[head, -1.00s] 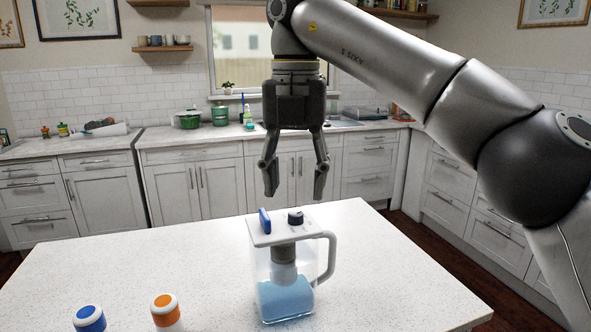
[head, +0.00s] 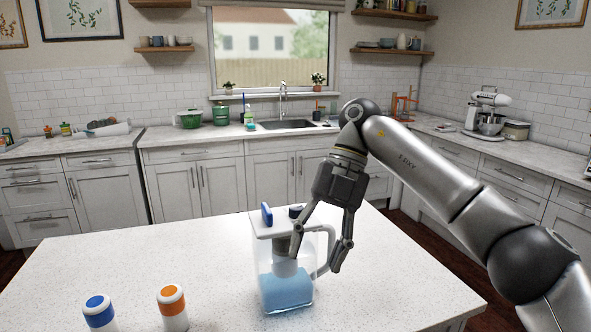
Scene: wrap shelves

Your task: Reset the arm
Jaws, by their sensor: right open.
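My right gripper (head: 313,262) is open and points down in the head view. Its fingers are over the right side of a clear pitcher (head: 286,288) and overlap its handle in the picture. I cannot tell whether they touch it. The pitcher stands upright on the white speckled table. It has a white lid, a blue tab, a dark knob, a grey filter part and blue liquid inside. The gripper hides part of the lid and handle. My left gripper is not in view.
A bottle with a blue and white cap (head: 99,312) and one with an orange and white cap (head: 172,306) stand at the table's (head: 402,284) front left. The table's right side is clear. Behind are a counter with a sink (head: 287,124), green pots and a stand mixer (head: 487,112).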

